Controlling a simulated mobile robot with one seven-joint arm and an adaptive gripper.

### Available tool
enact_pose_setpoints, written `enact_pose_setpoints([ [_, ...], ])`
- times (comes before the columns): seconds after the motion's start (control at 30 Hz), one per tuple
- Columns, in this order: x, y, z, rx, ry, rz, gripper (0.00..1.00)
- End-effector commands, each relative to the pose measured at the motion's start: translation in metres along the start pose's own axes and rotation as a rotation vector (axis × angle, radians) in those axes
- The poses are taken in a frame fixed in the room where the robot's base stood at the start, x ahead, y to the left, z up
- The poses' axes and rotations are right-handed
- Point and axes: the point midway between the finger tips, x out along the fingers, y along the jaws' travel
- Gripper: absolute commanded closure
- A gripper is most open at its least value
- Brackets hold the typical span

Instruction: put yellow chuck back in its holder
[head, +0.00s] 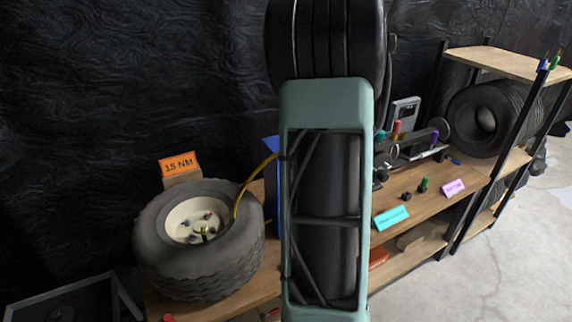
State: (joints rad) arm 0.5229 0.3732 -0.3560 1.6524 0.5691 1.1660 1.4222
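A tyre on a cream rim (195,222) lies flat on the wooden bench at the left. A blue panel (271,185) shows partly behind my arm, near the hose's upper end. I cannot make out the chuck's holder. My arm fills the middle of the view, and my gripper is not seen.
An orange "15 NM" sign (179,164) stands behind the tyre. At right the bench holds a cyan label (391,218), a purple label (453,187) and small coloured pieces. A shelf rack (508,62) with tyres stands farther right. Concrete floor (510,260) at lower right is clear.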

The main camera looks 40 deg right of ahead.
Motion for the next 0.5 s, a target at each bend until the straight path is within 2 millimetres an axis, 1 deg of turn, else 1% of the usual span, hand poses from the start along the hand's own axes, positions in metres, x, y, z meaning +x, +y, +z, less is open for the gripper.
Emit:
enact_pose_setpoints([
  [0.33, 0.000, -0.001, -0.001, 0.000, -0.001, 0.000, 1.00],
  [0.5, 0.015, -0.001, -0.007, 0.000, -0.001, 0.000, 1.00],
])
